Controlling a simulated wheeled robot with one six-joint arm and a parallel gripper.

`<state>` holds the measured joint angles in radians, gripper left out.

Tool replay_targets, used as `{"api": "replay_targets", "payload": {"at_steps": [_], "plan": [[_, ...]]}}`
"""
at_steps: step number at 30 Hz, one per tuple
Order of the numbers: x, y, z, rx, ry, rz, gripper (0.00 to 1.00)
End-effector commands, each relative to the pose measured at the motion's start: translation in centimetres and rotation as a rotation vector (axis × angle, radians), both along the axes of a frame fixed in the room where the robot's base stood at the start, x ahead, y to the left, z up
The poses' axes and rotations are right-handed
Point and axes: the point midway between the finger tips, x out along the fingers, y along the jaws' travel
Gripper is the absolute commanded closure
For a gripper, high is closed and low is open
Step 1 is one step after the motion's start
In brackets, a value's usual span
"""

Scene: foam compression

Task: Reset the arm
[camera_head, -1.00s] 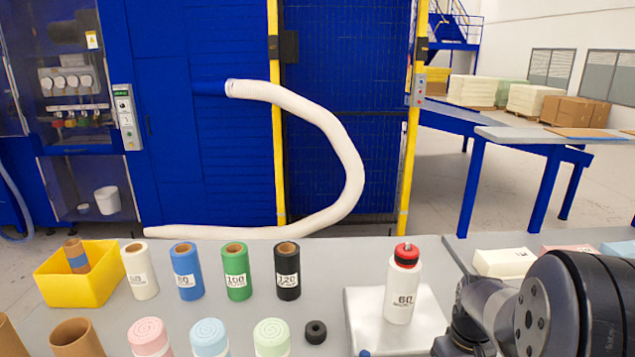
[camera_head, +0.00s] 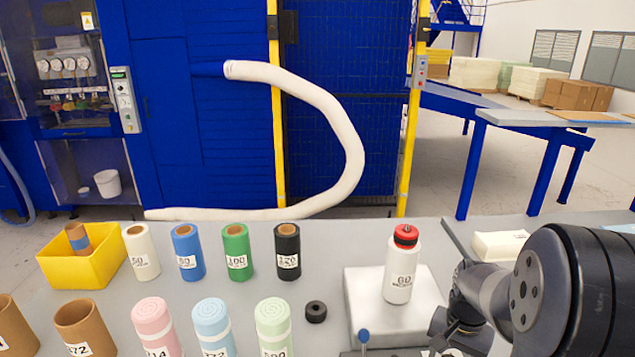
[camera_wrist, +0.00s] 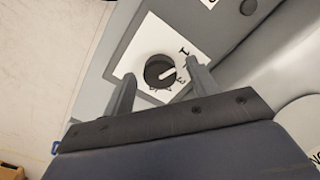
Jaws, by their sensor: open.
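My gripper (camera_wrist: 160,85) shows in the wrist view with its two fingers spread apart and nothing between them. A black dial knob (camera_wrist: 160,71) on a white numbered plate (camera_wrist: 134,62) shows beyond and between the fingertips. I cannot tell whether the fingers touch the panel. In the head view my dark arm is at the lower right, and the gripper itself cannot be made out there. A white bottle (camera_head: 401,272) with a red cap, marked 60, stands upright on a pale square plate (camera_head: 362,310), left of my arm.
On the table (camera_head: 330,245) stand several labelled rolls, such as a black one (camera_head: 288,258) and a green one (camera_head: 237,258). A yellow bin (camera_head: 85,268) is at the left, a black ring (camera_head: 316,312) in front. A white block (camera_head: 497,245) lies behind my arm.

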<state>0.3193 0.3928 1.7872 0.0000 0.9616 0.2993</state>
Motion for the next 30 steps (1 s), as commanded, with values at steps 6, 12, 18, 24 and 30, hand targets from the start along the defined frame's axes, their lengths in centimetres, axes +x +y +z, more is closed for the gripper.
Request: {"api": "replay_targets", "payload": {"at_steps": [6, 12, 18, 24, 30], "plan": [[-0.01, 0.01, 0.0, 0.0, 0.0, -0.179, 0.44], [-0.01, 0.01, 0.0, 0.0, 0.0, -0.346, 0.44], [-0.01, 0.01, 0.0, 0.0, 0.0, -0.512, 0.44], [-0.01, 0.01, 0.0, 0.0, 0.0, -0.676, 0.44], [-0.01, 0.0, 0.0, 0.0, 0.0, -0.812, 0.44]]}}
